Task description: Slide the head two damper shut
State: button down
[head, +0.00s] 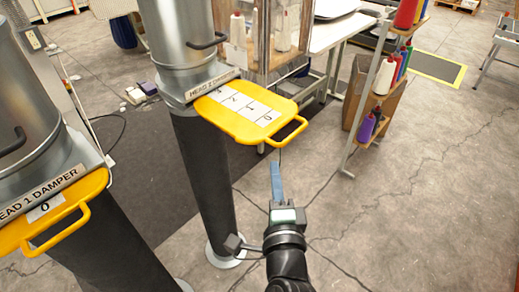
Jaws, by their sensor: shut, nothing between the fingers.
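The head two damper (247,117) is a yellow slide plate sticking far out to the right from under the middle metal column. White scale squares with digits show on top of it. Its yellow loop handle (289,133) is at the right end. My gripper (275,166) has blue fingers, shut and empty, pointing up the picture. It is below the handle in the picture and apart from it.
The head 1 damper (60,212) at the left sits mostly in, with its handle near its column. The dark lower pipe (203,170) stands left of my gripper. A thread-spool rack (362,120) stands at the right. The floor right of my arm is clear.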

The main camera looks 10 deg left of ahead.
aim_at(257, 144)
jog(key=shift+w+a+p, duration=0.8)
jog(key=shift+w+a, duration=0.1)
jog(key=shift+w, duration=0.25)
jog(key=shift+w+a+p, duration=0.75)
jog(key=shift+w+a, duration=0.15)
jog(key=shift+w, duration=0.2)
jog(key=shift+w+a+r, duration=0.1)
jog(key=shift+a, duration=0.05)
